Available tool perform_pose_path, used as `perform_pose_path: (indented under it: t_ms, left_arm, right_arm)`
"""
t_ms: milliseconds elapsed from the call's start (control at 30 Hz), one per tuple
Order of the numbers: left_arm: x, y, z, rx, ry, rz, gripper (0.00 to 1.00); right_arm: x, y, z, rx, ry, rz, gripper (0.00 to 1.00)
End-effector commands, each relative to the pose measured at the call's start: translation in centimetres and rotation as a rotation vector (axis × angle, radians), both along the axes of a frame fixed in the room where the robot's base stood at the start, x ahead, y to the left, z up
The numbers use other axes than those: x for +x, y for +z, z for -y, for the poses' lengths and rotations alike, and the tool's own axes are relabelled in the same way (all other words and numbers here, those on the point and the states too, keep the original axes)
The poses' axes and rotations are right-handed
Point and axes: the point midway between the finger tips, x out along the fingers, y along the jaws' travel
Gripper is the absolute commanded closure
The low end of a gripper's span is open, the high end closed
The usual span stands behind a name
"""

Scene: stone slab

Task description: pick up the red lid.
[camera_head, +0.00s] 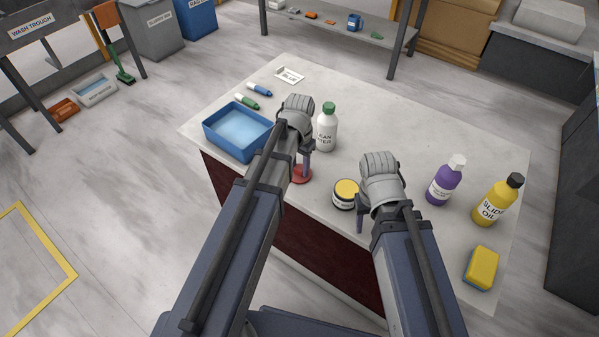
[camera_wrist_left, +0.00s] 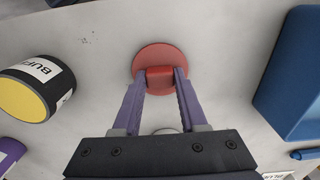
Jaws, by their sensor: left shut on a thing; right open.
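The red lid (camera_wrist_left: 158,56) is a flat round disc with a raised block-shaped grip, seen in the left wrist view against the pale slab. My left gripper (camera_wrist_left: 160,78) has its two purple fingers shut on that grip, one on each side. In the head view the lid (camera_head: 301,175) shows below the left gripper (camera_head: 305,165), partly hidden by my left arm. I cannot tell whether the lid touches the slab. My right gripper (camera_head: 362,218) is open, near the slab's front edge, to the right of the yellow-topped jar.
The yellow-topped jar (camera_head: 345,194) stands between my grippers. A white bottle with a green cap (camera_head: 326,132) stands behind the lid. A blue tray (camera_head: 212,145) is at left. Purple (camera_head: 443,184) and yellow (camera_head: 494,203) bottles and a sponge (camera_head: 481,268) are at right. The slab's back (camera_head: 420,115) is clear.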

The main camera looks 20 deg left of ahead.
Motion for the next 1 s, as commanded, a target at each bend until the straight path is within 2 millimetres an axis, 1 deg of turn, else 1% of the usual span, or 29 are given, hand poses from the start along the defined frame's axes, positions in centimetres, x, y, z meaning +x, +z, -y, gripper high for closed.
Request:
perform_pose_path:
  t_ms: [33,133,167,467,633,767,867,1000]
  left_arm:
    - [0.0,0.0,0.0,0.000,0.000,0.000,0.87]
    - [0.0,0.0,0.0,0.000,0.000,0.000,0.98]
    - [0.0,0.0,0.0,0.000,0.000,0.000,1.00]
    - [0.0,0.0,0.0,0.000,0.000,0.000,1.00]
    - [0.0,0.5,0.0,0.000,0.000,0.000,1.00]
    - [0.0,1.5,0.0,0.000,0.000,0.000,1.00]
    - [0.0,2.7,0.0,0.000,0.000,0.000,1.00]
    - [0.0,4.8,0.0,0.000,0.000,0.000,1.00]
  right_arm:
    - [0.0,0.0,0.0,0.000,0.000,0.000,0.50]
    - [0.0,0.0,0.0,0.000,0.000,0.000,0.50]
    - [0.0,0.0,0.0,0.000,0.000,0.000,0.50]
    - [0.0,0.0,0.0,0.000,0.000,0.000,0.50]
    - [0.0,0.5,0.0,0.000,0.000,0.000,0.50]
    - [0.0,1.5,0.0,0.000,0.000,0.000,0.50]
    - [0.0,2.7,0.0,0.000,0.000,0.000,0.50]
    - [0.0,4.8,0.0,0.000,-0.001,0.000,0.50]
